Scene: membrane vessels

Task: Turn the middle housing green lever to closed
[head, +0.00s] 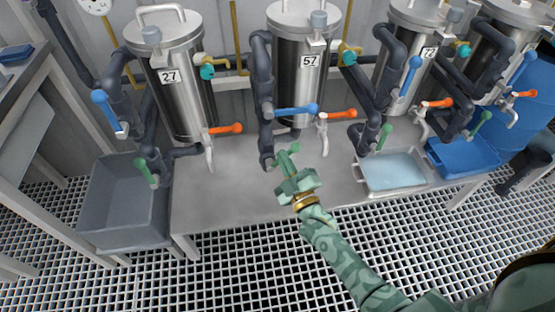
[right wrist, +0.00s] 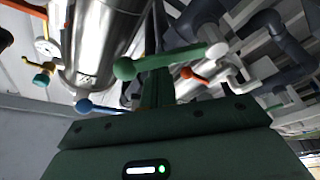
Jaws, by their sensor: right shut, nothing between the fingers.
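The steel housing (head: 303,85) tagged 57 stands behind my right gripper (head: 285,163). Its green lever (right wrist: 124,68) shows in the right wrist view as a round-ended handle crossing close by the tips of my right gripper (right wrist: 157,88). Whether they touch I cannot tell. In the head view this lever is largely hidden or merges with the green gripper. My right gripper is shut and empty, low in front of the housing's pipes. My left gripper is not in view.
The housing's blue lever (head: 295,111) and orange lever (head: 340,114) stick out above the gripper. Housing 27 (head: 180,95) stands left, housing 72 (head: 402,75) right.

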